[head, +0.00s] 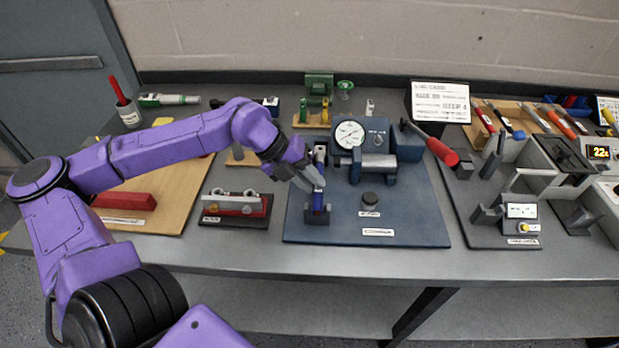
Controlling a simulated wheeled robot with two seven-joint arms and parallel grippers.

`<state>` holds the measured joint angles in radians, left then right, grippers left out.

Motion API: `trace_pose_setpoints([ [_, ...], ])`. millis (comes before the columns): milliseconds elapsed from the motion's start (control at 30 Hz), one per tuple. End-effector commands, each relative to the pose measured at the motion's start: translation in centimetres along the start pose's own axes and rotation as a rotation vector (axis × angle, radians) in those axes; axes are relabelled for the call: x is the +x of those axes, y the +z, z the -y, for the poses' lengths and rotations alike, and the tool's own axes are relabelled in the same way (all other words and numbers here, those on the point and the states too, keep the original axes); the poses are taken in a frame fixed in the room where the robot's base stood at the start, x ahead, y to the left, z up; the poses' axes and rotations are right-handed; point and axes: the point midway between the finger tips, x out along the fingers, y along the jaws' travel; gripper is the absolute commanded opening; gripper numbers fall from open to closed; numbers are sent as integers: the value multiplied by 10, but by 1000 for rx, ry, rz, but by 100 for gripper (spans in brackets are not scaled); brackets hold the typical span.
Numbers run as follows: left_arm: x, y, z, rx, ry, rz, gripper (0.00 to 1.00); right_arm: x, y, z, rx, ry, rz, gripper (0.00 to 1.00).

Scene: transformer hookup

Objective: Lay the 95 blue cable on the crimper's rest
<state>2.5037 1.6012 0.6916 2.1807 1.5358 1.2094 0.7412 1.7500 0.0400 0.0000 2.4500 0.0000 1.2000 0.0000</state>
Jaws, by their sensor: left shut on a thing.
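The crimper (397,140) stands on a dark blue base plate (410,215), with a round dial and a red-tipped lever (440,150). My left gripper (314,182) is over the left part of this plate, shut on the blue cable (318,203). The cable runs front to back in the picture, and the fingers hide part of it. Its near end is at a small dark rest block (319,217) near the plate's front left; I cannot tell whether it touches the block. No size mark on the cable is legible. My right gripper is not in view.
A small dark knob (370,199) stands on the plate's front. A red-and-silver fixture (236,207) is to the left, beside a wooden board (170,215). A grey stand with a small display (520,212) is to the right. A white card (440,102) stands behind.

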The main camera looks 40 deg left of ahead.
Motion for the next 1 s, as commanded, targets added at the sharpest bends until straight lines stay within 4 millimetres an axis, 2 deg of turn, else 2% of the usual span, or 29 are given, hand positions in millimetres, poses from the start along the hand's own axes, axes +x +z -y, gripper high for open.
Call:
trace_pose_setpoints([
  [833, 4, 0, -3, 1, -1, 1, 0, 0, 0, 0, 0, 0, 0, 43],
  [867, 5, 0, -3, 1, -1, 1, 24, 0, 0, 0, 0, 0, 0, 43],
  [900, 4, 0, -3, 1, -1, 1, 37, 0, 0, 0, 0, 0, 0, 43],
  [933, 4, 0, -3, 0, -1, 1, 47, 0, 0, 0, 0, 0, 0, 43],
  [1000, 4, 0, -3, 0, -1, 0, 50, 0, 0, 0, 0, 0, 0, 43],
])
